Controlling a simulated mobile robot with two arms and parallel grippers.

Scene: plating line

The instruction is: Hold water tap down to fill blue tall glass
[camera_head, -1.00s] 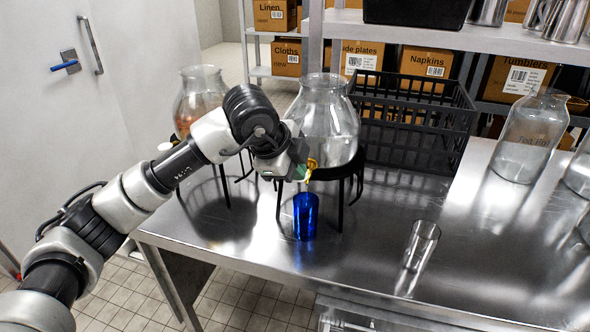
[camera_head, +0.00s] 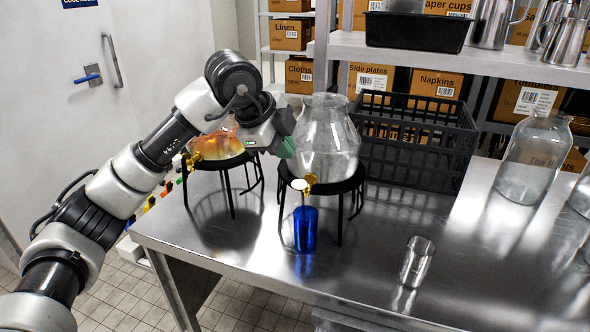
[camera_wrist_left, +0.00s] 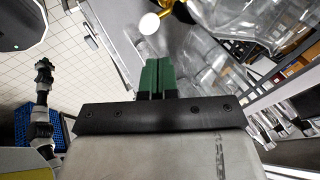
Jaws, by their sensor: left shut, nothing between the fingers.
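The blue tall glass (camera_head: 305,229) stands upright on the metal table, beneath the gold water tap (camera_head: 311,180) of a clear glass dispenser (camera_head: 327,140) on a black stand. The tap's white round knob (camera_head: 299,185) shows at its front; it also appears in the left wrist view (camera_wrist_left: 149,22). My left gripper (camera_head: 287,147) is shut and empty, its green fingers above and slightly left of the tap, apart from the knob. The fingers (camera_wrist_left: 157,72) show pressed together in the left wrist view. How full the glass is cannot be told. My right gripper is not seen.
A second dispenser (camera_head: 222,143) with amber liquid and a gold tap stands to the left, partly behind my left arm. An empty clear glass (camera_head: 417,262) stands front right. A black crate (camera_head: 420,143) and a large bottle (camera_head: 535,160) are behind. The table front between is clear.

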